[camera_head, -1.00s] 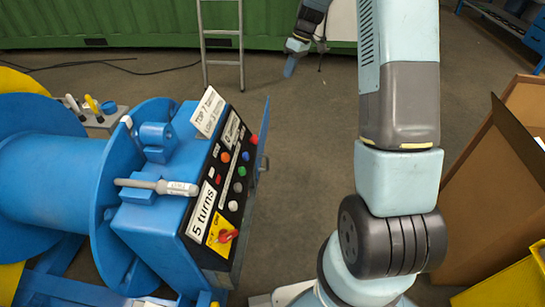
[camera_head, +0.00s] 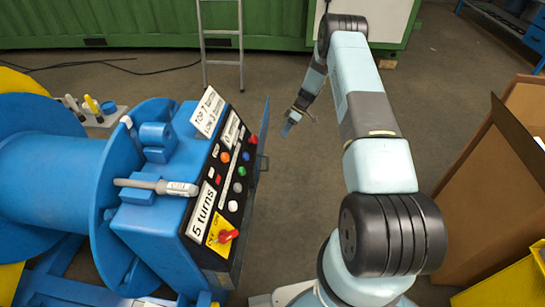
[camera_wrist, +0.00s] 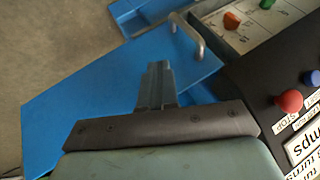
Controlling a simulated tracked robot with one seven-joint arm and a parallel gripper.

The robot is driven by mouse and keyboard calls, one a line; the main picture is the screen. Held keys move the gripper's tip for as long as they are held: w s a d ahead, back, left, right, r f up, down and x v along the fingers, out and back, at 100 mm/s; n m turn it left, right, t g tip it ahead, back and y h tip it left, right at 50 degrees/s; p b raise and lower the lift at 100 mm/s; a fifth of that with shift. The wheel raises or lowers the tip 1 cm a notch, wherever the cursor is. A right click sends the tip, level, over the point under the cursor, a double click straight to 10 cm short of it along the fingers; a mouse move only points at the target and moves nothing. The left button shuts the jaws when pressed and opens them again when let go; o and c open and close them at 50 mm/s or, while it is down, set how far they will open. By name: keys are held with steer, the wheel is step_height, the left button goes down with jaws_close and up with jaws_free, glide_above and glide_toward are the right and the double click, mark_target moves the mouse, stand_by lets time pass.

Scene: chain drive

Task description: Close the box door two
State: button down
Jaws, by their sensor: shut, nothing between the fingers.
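The blue control box has a black button panel (camera_head: 240,165) facing right. Its blue door (camera_head: 263,122) stands open, seen nearly edge-on along the panel's right side, with a small handle (camera_head: 264,162). In the wrist view the door (camera_wrist: 75,105) is a flat blue plate with a metal handle (camera_wrist: 190,36) near its upper edge. My gripper (camera_head: 288,128) is just right of the door in the head view. In the wrist view the shut fingers (camera_wrist: 157,72) overlap the plate, pointing up the picture, left of and below the handle. I cannot tell whether they touch.
A red button (camera_wrist: 289,101) and a blue button stick out from the panel beside the door. A blue cable drum (camera_head: 60,170) is left of the box. A ladder (camera_head: 222,45) stands behind. A brown carton (camera_head: 490,190) is at right. The floor between is clear.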

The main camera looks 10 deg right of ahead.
steer(key=s+a+f, duration=0.6)
steer(key=a+f, duration=0.1)
steer(key=f, duration=0.2)
steer(key=shift+a, duration=0.3)
stand_by(0.3)
